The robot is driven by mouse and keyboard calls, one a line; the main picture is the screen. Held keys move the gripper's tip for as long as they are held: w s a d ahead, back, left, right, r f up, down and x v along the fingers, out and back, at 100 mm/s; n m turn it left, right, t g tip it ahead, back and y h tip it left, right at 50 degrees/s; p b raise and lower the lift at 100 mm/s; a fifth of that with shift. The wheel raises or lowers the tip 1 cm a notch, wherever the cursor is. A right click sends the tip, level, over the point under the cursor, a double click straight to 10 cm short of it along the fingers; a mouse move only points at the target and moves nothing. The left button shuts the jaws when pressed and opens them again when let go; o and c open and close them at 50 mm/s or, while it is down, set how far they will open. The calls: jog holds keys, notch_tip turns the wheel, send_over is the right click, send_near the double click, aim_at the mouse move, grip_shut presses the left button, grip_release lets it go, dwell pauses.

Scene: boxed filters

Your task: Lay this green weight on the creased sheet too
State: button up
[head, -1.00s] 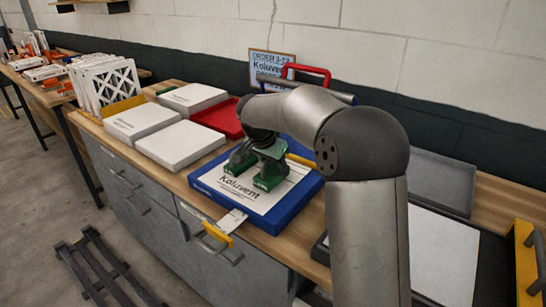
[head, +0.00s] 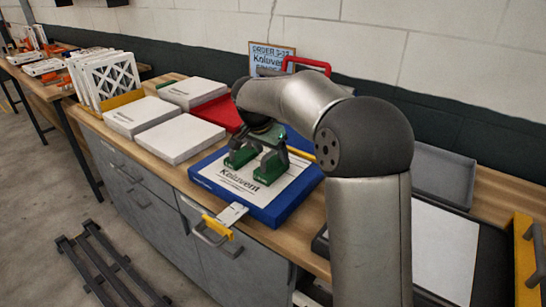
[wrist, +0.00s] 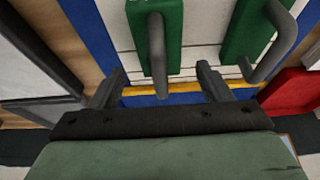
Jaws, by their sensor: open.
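Two green weights with grey handles rest on the white printed sheet (head: 262,194), which lies on a blue tray (head: 283,213). The left weight (head: 238,157) and right weight (head: 272,167) stand side by side near the middle of the sheet; both also show in the wrist view, as one green block (wrist: 180,35) and another (wrist: 240,35). My gripper (wrist: 160,88) is open, its two fingers apart. One weight's handle shows between the fingers in the wrist view; I see no finger closed on it. In the head view my wrist hangs just above and behind the weights, hiding the sheet's far part.
White boxes (head: 180,139) and a red tray (head: 219,113) stand left of the blue tray. A white tab with a yellow end (head: 218,226) sticks out at the front edge. A grey tray (head: 443,173) and dark-framed white panel (head: 442,255) lie to the right.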

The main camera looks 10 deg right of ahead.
jog(key=v, duration=0.9)
jog(key=shift+r, duration=0.15)
jog(key=s+f+n+g+y, duration=0.1)
jog(key=s+f+n, duration=0.2)
jog(key=s, duration=0.8)
jog(key=s+d+f+n+g+y, duration=0.1)
jog(key=s+f+n, duration=0.2)
jog(key=s+f, duration=0.5)
jog(key=s+d+f+n+y, duration=0.1)
jog(key=s+f+n, duration=0.3)
jog(key=s, duration=1.1)
notch_tip(320, 180, down, 2)
jog(key=shift+s+d+f+g, duration=0.1)
jog(key=shift+s+d+g, duration=0.15)
jog(key=shift+g, duration=0.15)
jog(key=shift+r+y+p, duration=0.3)
jog(key=shift+r+p, duration=0.4)
jog(key=shift+r, duration=0.15)
